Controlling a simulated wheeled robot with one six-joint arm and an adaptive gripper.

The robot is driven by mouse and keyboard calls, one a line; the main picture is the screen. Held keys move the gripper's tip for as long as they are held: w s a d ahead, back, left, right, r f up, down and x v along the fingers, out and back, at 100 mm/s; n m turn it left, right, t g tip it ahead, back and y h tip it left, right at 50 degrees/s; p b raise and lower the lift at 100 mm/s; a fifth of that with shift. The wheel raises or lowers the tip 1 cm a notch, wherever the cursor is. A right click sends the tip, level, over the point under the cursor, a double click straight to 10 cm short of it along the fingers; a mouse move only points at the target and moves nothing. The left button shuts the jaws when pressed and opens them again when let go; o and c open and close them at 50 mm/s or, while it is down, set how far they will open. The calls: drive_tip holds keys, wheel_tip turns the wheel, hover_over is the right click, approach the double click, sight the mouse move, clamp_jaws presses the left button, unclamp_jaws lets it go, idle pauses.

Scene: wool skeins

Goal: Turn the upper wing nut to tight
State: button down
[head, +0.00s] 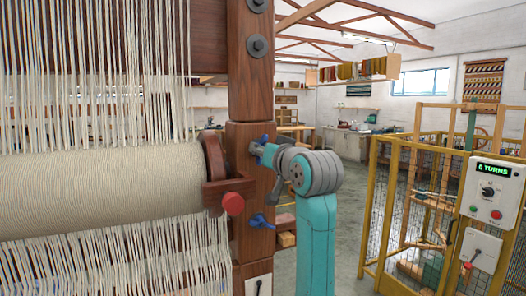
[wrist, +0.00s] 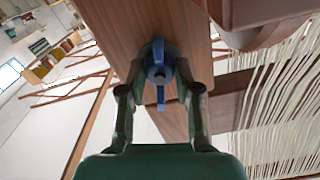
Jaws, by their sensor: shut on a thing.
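The upper wing nut (head: 264,138) is blue and sits on the wooden post of the loom. It is partly hidden behind my gripper (head: 262,151) in the head view. In the wrist view the wing nut (wrist: 158,62) lies between the two fingers of my gripper (wrist: 159,88), with one wing pointing up and one down in the picture. My gripper is shut on it, with a finger on the left and one on the right. A second blue wing nut (head: 261,221) sits lower on the same post, apart from my gripper.
The wooden post (head: 250,185) bears a red knob (head: 233,204) beside the cream cloth roll (head: 100,192). Warp threads hang at the left. A yellow mesh cage (head: 400,205) with a control box (head: 490,190) stands at the right. Open floor lies between.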

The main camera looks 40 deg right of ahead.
drive_tip(key=shift+f+m, duration=0.1)
drive_tip(key=shift+m, duration=1.5)
drive_tip(key=c, duration=0.8)
unclamp_jaws()
drive_tip(key=shift+s, duration=0.1)
drive_tip(key=v, duration=1.1)
drive_tip(key=shift+s, duration=0.35)
drive_tip(key=shift+a, duration=0.15)
